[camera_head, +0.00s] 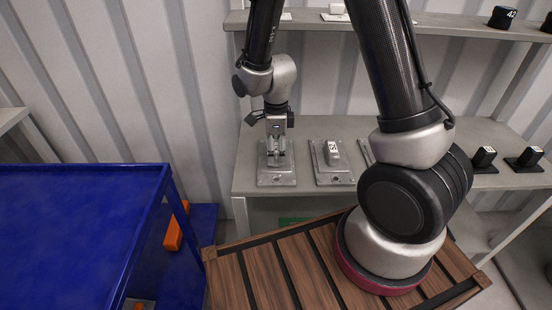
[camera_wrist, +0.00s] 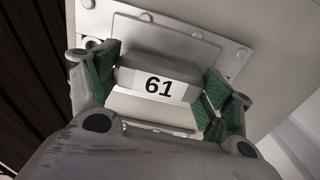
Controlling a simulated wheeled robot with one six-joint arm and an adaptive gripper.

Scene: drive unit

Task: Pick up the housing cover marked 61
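The housing cover marked 61 (camera_wrist: 150,103) is a grey plate with a raised block that carries a white label reading 61. In the head view the cover (camera_head: 268,179) lies flat on the middle shelf, at its left end. My gripper (camera_wrist: 158,90) has its two green-padded fingers on either side of the raised block, very close to it. I cannot tell whether both pads press on it. In the head view my gripper (camera_head: 276,155) points straight down over the cover, and its fingers partly hide the block.
A similar cover (camera_head: 332,174) lies just to the right on the shelf (camera_head: 307,130). More dark-blocked covers (camera_head: 485,158) lie at the right end. An upper shelf (camera_head: 455,27) runs above. A blue table (camera_head: 75,215) stands at left, with clear top surface in view.

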